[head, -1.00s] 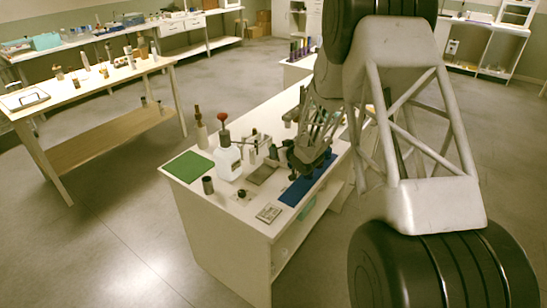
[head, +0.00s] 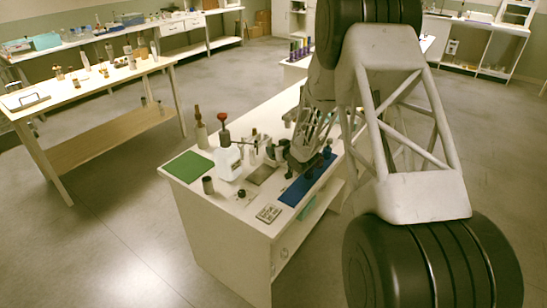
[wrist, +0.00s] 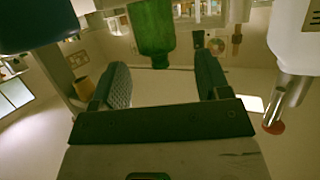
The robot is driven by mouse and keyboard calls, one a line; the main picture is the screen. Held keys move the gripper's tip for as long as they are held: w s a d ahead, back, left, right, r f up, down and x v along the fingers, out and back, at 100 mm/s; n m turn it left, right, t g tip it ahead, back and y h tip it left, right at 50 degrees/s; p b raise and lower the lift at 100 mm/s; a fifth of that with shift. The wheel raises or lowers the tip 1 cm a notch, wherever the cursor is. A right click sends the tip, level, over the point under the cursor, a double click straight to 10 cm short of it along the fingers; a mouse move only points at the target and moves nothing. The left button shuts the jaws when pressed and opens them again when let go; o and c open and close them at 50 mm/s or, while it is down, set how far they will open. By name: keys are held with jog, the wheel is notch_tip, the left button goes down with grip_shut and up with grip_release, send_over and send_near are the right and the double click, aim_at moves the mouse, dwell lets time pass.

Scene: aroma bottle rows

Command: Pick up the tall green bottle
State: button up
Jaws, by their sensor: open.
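The green bottle (wrist: 153,30) shows at the top centre of the wrist view, which looks upside down, with its narrower end pointing down the picture. My gripper (wrist: 161,78) is open. Its two dark fingers stand apart, with the bottle in line with the gap and seemingly beyond the fingertips. Nothing is held. In the head view my gripper (head: 297,163) is low over the white bench, and I cannot make out the green bottle there; my arm may hide it.
A white bottle with a red top (head: 228,163) stands left of my gripper; it also shows at the wrist view's right (wrist: 296,40). A blue mat (head: 306,190), a green mat (head: 188,165), a dark cylinder (head: 208,185) and a small card (head: 269,213) lie around it.

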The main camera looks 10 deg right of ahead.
dwell(0.3)
jog(key=shift+x, duration=2.6)
jog(key=shift+c, duration=0.5)
jog(key=c, duration=1.1)
jog(key=shift+o, duration=0.2)
jog(key=shift+r, duration=0.2)
jog(key=shift+r, duration=1.6)
jog(key=s+r, duration=0.1)
jog(key=s, duration=1.5)
jog(key=shift+r, duration=0.2)
